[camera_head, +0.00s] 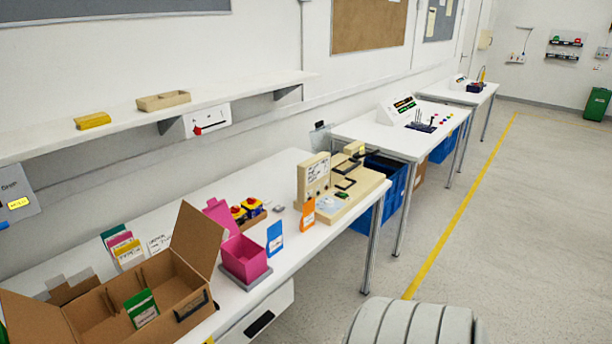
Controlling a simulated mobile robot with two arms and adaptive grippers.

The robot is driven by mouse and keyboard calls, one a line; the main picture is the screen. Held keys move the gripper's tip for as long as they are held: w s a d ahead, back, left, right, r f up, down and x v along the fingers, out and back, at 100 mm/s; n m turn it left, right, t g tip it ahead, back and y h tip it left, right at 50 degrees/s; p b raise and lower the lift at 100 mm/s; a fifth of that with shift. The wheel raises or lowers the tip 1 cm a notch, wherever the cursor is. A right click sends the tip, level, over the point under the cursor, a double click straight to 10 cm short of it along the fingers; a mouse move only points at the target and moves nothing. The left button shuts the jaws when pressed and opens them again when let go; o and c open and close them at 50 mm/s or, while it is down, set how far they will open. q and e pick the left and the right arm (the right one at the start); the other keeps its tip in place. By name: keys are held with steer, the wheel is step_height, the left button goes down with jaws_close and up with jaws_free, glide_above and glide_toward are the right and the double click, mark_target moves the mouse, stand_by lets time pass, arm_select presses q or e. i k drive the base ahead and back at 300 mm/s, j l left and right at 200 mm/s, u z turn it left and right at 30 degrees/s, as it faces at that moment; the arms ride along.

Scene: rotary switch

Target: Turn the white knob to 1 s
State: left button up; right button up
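I cannot make out a white knob or a "1 s" mark in this view. A grey panel (16,197) with a small lit yellow display is on the wall at the left edge, cut off by the frame. A beige device (338,192) with an upright printed panel and a flat base stands at the far end of the near table. A white box (207,120) with a red pointer or lever is on the wall under the shelf. Neither of my grippers is in view.
The near white table (300,248) holds an open cardboard box (185,262), a pink bin (245,260), and several cards. A shelf (135,112) runs above it. More tables (405,140) stand beyond. The floor (535,235) at right is clear.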

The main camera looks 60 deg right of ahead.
mark_target(329, 203)
steer(key=z, duration=2.25)
